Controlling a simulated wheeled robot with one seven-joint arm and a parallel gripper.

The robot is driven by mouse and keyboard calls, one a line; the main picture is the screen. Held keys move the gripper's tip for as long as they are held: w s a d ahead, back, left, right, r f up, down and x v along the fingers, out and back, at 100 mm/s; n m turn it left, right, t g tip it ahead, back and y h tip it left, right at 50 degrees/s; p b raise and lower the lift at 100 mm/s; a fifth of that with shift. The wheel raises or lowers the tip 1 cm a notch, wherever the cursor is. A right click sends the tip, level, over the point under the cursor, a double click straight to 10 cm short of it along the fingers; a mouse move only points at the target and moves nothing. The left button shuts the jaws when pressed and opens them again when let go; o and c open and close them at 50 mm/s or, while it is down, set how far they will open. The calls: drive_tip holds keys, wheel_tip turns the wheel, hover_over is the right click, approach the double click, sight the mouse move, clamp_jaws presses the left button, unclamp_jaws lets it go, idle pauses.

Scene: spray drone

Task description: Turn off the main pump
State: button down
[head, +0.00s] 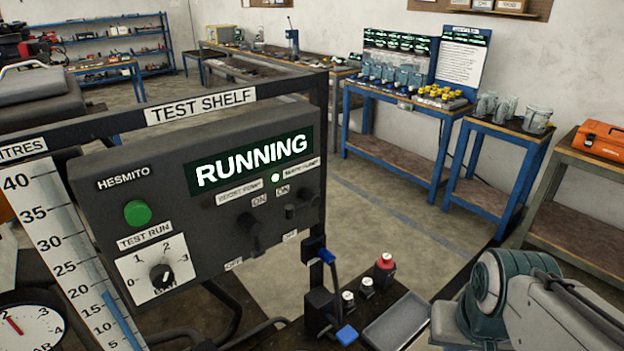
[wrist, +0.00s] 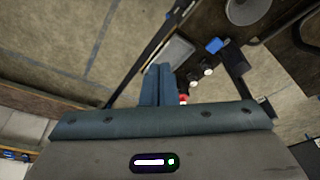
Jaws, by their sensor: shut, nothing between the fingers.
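The dark control box (head: 120,190) stands on the left in the head view, and its display (head: 250,160) reads RUNNING. Two dark switches sit on its right part under small labels. The left one (head: 250,235) is under a label that seems to read boost pump. The right one (head: 300,205) is under the label that seems to read main pump (head: 300,167), with ON and OFF marks nearby; its exact position is hard to tell. A small light (head: 275,178) glows between the labels. My gripper (wrist: 156,70) is shut and empty in the wrist view, apart from the box.
A blue-handled valve lever (head: 328,256), small knobs, a red-topped part (head: 385,262) and a grey tray (head: 398,318) are right of the box. A green button (head: 138,213) and a test-run dial (head: 162,277) are on its left. Blue benches (head: 405,105) line the wall.

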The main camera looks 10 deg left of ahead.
sight(291, 204)
drive_tip(key=w+a+r+m+y, duration=0.2)
drive_tip(key=a+r, duration=0.4)
drive_tip(key=r, duration=0.3)
drive_tip(key=w+a+r+m+g+y+p, duration=0.1)
drive_tip(key=w+a+r+m, duration=0.3)
drive_tip(key=r, duration=0.5)
drive_tip(key=w+a+r+m+g+y, duration=0.1)
drive_tip(key=w+a+r+m+y, duration=0.1)
drive_tip(key=w+a+r, duration=0.4)
wheel_tip(291, 204, up, 3)
drive_tip(key=a+y, duration=0.1)
drive_tip(key=a, duration=0.2)
drive_tip(key=shift+w+r+m+y+p, duration=0.15)
drive_tip(key=shift+m+y+p, duration=0.25)
drive_tip(key=x, duration=1.4)
